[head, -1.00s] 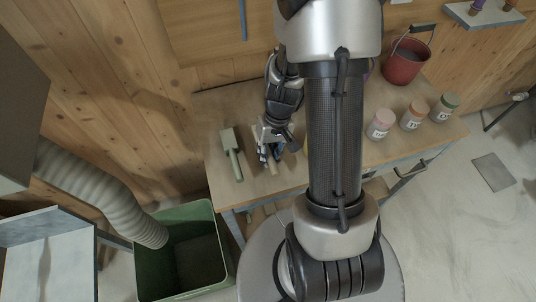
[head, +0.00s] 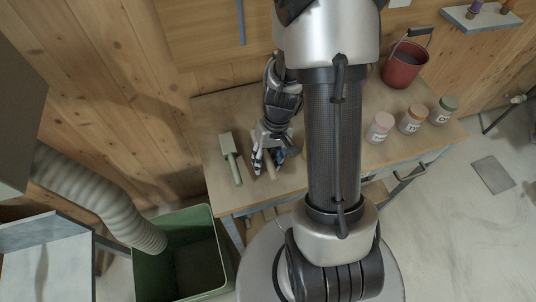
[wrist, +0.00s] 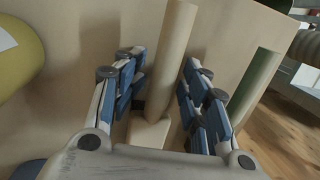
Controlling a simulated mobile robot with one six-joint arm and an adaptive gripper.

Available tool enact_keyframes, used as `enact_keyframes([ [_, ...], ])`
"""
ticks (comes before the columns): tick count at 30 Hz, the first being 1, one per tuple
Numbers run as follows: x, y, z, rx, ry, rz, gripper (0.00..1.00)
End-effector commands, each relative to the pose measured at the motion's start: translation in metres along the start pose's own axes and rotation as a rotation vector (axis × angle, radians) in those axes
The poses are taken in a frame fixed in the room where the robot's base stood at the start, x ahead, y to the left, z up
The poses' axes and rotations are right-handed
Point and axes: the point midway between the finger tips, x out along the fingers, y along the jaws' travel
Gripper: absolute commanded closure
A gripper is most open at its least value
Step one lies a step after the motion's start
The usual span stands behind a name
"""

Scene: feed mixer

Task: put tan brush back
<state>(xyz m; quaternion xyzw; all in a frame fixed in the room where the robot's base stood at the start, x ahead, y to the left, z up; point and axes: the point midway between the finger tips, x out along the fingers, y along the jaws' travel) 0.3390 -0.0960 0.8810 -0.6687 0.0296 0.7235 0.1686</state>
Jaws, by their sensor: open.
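The tan brush lies on the workbench (head: 290,178). In the wrist view its long tan handle (wrist: 173,50) runs up between my fingers, and its wider pale end (wrist: 148,132) shows close to my palm. In the head view most of it is hidden under my gripper (head: 268,162); a bit of tan (head: 271,174) shows between the fingers. My gripper (wrist: 161,66) is open, with one blue-padded finger on each side of the brush. I see a gap between the handle and the right finger; contact at the left finger I cannot tell.
A yellow labelled container (wrist: 18,55) is at the left there. Several jars (head: 380,128) and a red bucket (head: 403,64) stand farther right.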

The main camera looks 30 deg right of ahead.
Motion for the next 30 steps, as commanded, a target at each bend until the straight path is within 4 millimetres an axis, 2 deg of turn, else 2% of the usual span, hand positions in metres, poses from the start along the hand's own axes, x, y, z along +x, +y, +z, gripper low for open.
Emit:
enact_keyframes([
  [5, -0.023, 0.000, -0.002, 0.000, 0.008, 0.001, 0.59],
  [12, -0.075, 0.000, -0.002, -0.001, 0.009, 0.002, 0.59],
  [18, -0.107, 0.000, -0.001, 0.000, 0.005, 0.001, 0.59],
  [24, -0.119, 0.000, 0.000, 0.000, 0.003, 0.001, 0.59],
  [30, -0.119, 0.000, 0.000, 0.000, 0.002, 0.001, 0.59],
])
